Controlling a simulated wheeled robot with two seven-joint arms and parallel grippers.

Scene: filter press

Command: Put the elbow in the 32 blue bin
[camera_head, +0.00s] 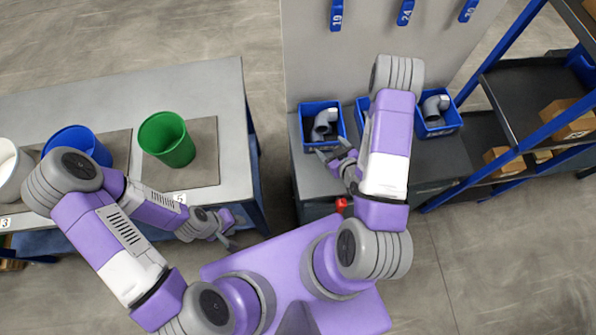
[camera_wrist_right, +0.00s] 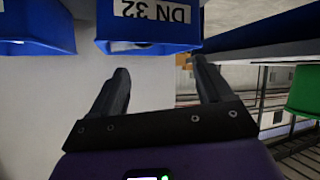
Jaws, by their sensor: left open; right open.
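A grey elbow (camera_head: 325,122) sits in the left blue bin (camera_head: 311,142) on the bench. Another grey elbow (camera_head: 434,106) sits in the right blue bin (camera_head: 440,129). Between them a blue bin is mostly hidden behind my right arm. In the right wrist view a blue bin labelled DN 32 (camera_wrist_right: 148,28), its lettering upside down, is beyond my fingers. I cannot tell which head-view bin it is. My right gripper (camera_head: 334,160) is open beside the left bin; its jaws are empty in the wrist view (camera_wrist_right: 162,80). My left gripper (camera_head: 226,238) is open, away from the bins.
The left table (camera_head: 222,90) holds a green bucket (camera_head: 167,140), a blue bucket (camera_head: 78,145) and a white bucket (camera_head: 10,170). Blue tags hang on the panel (camera_head: 370,50) behind the bins. A blue-framed shelf (camera_head: 508,75) with cardboard boxes stands at the right.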

